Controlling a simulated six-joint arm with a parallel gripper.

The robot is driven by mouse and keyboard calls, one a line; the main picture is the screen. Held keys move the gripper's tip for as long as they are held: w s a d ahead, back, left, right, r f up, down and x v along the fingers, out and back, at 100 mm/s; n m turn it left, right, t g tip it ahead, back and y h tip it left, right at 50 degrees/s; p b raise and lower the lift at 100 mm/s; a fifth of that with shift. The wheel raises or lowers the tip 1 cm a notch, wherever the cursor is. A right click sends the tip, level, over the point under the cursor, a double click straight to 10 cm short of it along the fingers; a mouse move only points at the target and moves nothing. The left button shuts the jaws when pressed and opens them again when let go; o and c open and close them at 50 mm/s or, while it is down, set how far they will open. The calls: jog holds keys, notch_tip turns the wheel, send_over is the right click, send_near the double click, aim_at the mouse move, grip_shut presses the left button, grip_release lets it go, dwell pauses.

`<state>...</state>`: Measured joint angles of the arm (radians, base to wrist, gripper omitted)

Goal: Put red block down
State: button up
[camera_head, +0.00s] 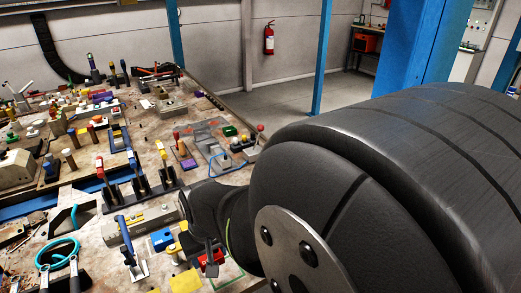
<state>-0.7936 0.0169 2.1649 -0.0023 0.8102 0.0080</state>
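The red block (217,257) is small and shows near the bottom centre, close to the table's near right edge. My gripper (211,258) is at the block, with a dark finger in front of part of it. My arm hides the rest of the gripper, so I cannot tell whether the fingers close on the block, or whether it touches the table. A green outlined area (228,275) lies on the table just below the block in the picture.
A blue block (162,240) and yellow pieces (186,281) lie left of the red block. A row of upright clamps (138,183) stands further left. The wooden table (85,235) is crowded with tools and parts. My dark arm fills the right side.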

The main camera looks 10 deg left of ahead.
send_over(185, 283)
jog(key=f, duration=0.4)
jog(key=shift+s+d+f, duration=0.1)
jog(key=shift+d+f, duration=0.2)
jog(key=shift+a+f, duration=0.1)
jog(key=shift+f, duration=1.95)
jog(key=shift+f, duration=0.15)
jog(key=o, duration=1.1)
jog(key=r, duration=0.4)
jog(key=s+d+r, duration=0.1)
jog(key=r, duration=0.7)
jog(key=shift+s+d+r, duration=0.15)
